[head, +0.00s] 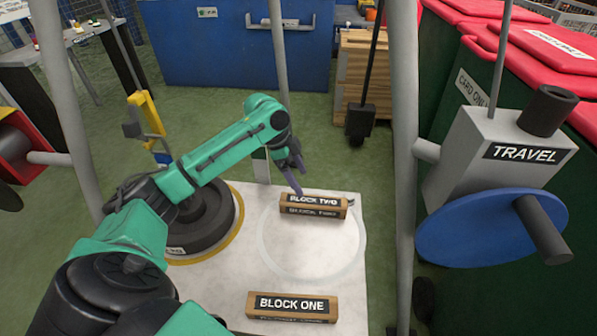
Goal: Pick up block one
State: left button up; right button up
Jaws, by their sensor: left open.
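Block one (292,304) is a wooden block with a black label. It lies on the near edge of the white surface (235,275), at the bottom middle of the head view, with nothing on it. Block two (313,206) is a similar block farther back, by a pale ring marked on the same surface. My left gripper (292,180), on the green arm from the left, is open and points down at block two's left part. I cannot tell whether its fingers touch block two or stay above it. It is well away from block one. My right gripper is out of view.
A round black base (205,222) with a yellow rim stands left on the white surface. Grey posts (403,150) rise on both sides. A grey TRAVEL box (490,150) with a blue wheel (480,232) hangs at the right. The white surface between the blocks is clear.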

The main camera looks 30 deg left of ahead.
aim_at(260, 305)
jog(key=k, duration=1.5)
